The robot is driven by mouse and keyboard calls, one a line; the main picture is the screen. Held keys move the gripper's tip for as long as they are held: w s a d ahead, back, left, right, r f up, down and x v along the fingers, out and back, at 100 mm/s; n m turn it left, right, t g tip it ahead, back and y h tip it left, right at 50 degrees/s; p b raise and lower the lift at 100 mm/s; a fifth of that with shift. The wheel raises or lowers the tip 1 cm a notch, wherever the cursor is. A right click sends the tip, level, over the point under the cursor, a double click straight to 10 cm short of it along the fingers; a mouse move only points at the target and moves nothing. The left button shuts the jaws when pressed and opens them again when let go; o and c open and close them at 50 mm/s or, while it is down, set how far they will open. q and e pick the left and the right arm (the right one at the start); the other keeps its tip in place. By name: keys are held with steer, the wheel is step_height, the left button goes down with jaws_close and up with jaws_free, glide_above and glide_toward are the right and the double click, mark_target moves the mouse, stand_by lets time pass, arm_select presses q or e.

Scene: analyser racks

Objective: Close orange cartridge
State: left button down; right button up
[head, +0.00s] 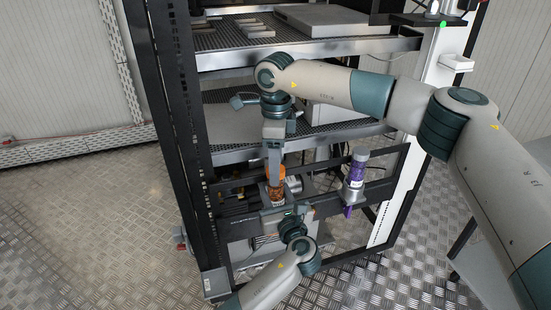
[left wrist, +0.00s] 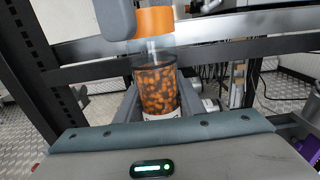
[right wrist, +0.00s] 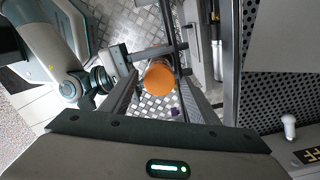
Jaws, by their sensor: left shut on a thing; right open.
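The orange cartridge (head: 275,194) stands upright, a clear jar with brown-orange pieces and a white label. In the left wrist view its jar (left wrist: 157,92) is between the fingers of my left gripper (left wrist: 155,85), which is shut on it. The orange cap (left wrist: 154,21) is above the jar, with a clear narrow neck visible between them. My right gripper (right wrist: 160,80) reaches down from above and is open. Its fingers are on either side of the orange cap (right wrist: 160,78) in the right wrist view. Whether either finger touches the cap, I cannot tell.
A purple cartridge (head: 356,168) stands in a holder to the right. The black rack frame (head: 180,130) surrounds the work area. Metal shelves (head: 290,48) lie above and behind. Open checkered metal floor (head: 110,230) lies to the left.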

steer(key=c, duration=1.2)
steer(key=shift+o, duration=0.2)
steer(key=o, duration=1.2)
steer(key=shift+r, duration=0.15)
steer(key=shift+w+r, duration=0.1)
steer(key=shift+r, duration=3.55)
